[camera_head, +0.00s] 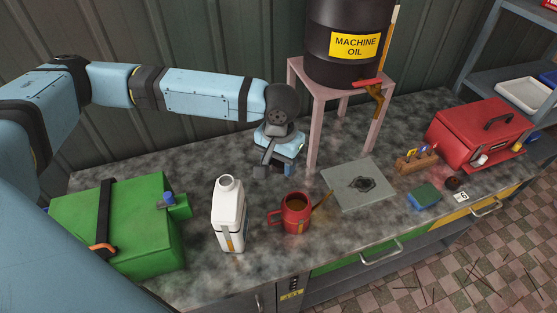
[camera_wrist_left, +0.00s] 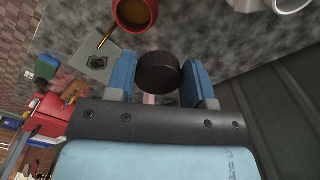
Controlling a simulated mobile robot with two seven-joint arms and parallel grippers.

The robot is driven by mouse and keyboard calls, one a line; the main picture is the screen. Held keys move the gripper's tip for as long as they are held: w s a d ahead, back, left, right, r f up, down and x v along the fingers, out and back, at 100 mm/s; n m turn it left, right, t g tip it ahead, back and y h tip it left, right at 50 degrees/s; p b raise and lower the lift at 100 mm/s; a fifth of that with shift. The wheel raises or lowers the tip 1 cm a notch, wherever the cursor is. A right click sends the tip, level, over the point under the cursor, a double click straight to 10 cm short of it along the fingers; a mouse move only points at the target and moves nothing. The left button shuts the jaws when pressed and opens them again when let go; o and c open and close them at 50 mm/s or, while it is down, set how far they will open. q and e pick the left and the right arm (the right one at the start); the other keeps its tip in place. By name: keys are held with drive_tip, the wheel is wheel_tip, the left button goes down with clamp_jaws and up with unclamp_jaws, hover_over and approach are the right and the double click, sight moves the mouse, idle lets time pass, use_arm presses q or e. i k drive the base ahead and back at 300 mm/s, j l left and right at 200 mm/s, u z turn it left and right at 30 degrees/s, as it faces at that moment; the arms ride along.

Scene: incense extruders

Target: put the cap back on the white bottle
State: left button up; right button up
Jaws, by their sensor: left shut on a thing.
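The white bottle (camera_head: 229,215) stands upright on the bench with its neck open at the top. Part of it shows at the top right edge of the left wrist view (camera_wrist_left: 285,5). My left gripper (camera_head: 275,166) is behind and to the right of the bottle, apart from it. In the left wrist view its blue fingers are shut on a round black cap (camera_wrist_left: 158,72). In the head view the gripper's own parts make the cap hard to make out. My right gripper is not in view.
A green box (camera_head: 130,230) is at the left. A pink stand (camera_head: 312,120) with a black oil drum (camera_head: 345,45) rises behind. A grey plate (camera_head: 345,195) and red toolbox (camera_head: 475,135) are farther right.

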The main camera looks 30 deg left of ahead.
sight(229, 219)
drive_tip(key=k+j, duration=0.35)
drive_tip(key=k+j+u, duration=0.1)
drive_tip(key=k+j, duration=0.25)
drive_tip(key=j, duration=0.25)
drive_tip(key=k+j, duration=0.35)
drive_tip(key=j, duration=0.15)
drive_tip(key=k+l+u, duration=0.05)
